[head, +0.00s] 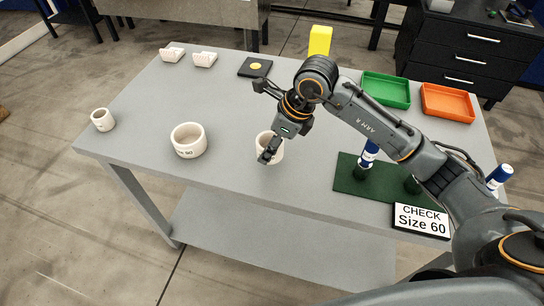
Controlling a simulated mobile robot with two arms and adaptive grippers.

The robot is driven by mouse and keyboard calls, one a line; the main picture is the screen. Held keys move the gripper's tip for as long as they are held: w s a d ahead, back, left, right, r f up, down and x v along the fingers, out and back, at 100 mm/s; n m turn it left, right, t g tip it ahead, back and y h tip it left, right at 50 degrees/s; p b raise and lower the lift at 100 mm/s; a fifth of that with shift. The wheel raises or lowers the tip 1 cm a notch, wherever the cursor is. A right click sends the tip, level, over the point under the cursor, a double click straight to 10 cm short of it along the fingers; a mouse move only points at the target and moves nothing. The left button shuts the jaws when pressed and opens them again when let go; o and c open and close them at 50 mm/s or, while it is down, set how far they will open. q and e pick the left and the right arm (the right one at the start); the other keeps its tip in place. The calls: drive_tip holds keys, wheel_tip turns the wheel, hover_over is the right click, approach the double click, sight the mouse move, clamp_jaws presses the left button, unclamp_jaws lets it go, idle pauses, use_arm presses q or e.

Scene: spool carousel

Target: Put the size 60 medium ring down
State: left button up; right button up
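The medium cream ring (278,154) is near the middle of the grey table, under my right gripper (268,154). My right gripper reaches down from the right, with its fingers at the ring's near wall, and looks shut on that wall. The fingers and wrist hide part of the ring. The ring is at or just above the tabletop; I cannot tell if it touches. Any size print on it is unreadable. A larger cream ring (188,143) with dark print stands to the left, and a smaller one (102,120) at the far left. My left gripper is not in view.
A green mat (346,181) with blue-and-white capped posts (368,152) and a "CHECK Size 60" sign (421,221) are at the right.

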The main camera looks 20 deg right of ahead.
drive_tip(key=shift+w+d+f+b, duration=0.25)
drive_tip(key=shift+w+f+b, duration=0.05)
drive_tip(key=shift+f, duration=0.25)
wheel_tip(320, 180, down, 3)
drive_tip(key=shift+r+b, duration=0.15)
drive_tip(key=shift+b, duration=0.55)
drive_tip(key=shift+w+f, duration=0.1)
drive_tip(key=shift+f, duration=0.15)
drive_tip(key=shift+r, duration=0.1)
drive_tip(key=shift+f, duration=0.2)
drive_tip(key=o, duration=1.1)
drive_tip(key=shift+o, duration=0.2)
drive_tip(key=shift+r, duration=0.1)
